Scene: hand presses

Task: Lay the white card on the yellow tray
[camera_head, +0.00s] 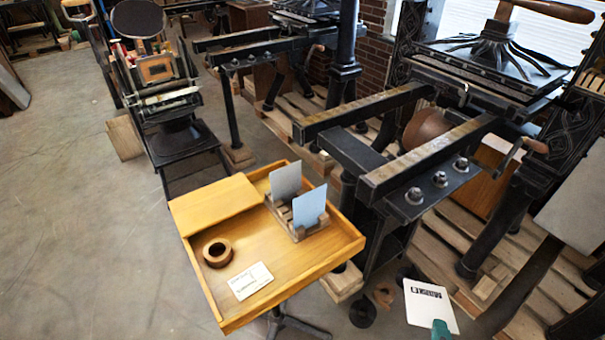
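A white card (428,305) with black lettering shows at the bottom right, beyond the tray's right side. A teal fingertip of my gripper (440,330) overlaps its lower edge at the bottom of the picture. The gripper appears shut on the card; its other finger and the rest of it are out of view. The yellow tray (292,290) is a shallow wooden top with raised edges on a dark stand, left of the card. The white card and my gripper are apart from the tray in the picture.
On the tray are a raised wooden board (215,203), a brown ring (217,252), a small printed card (250,281) and a wooden rack (298,222) holding a grey card (286,181) and a light blue card (309,206). A black press (410,160) stands close right.

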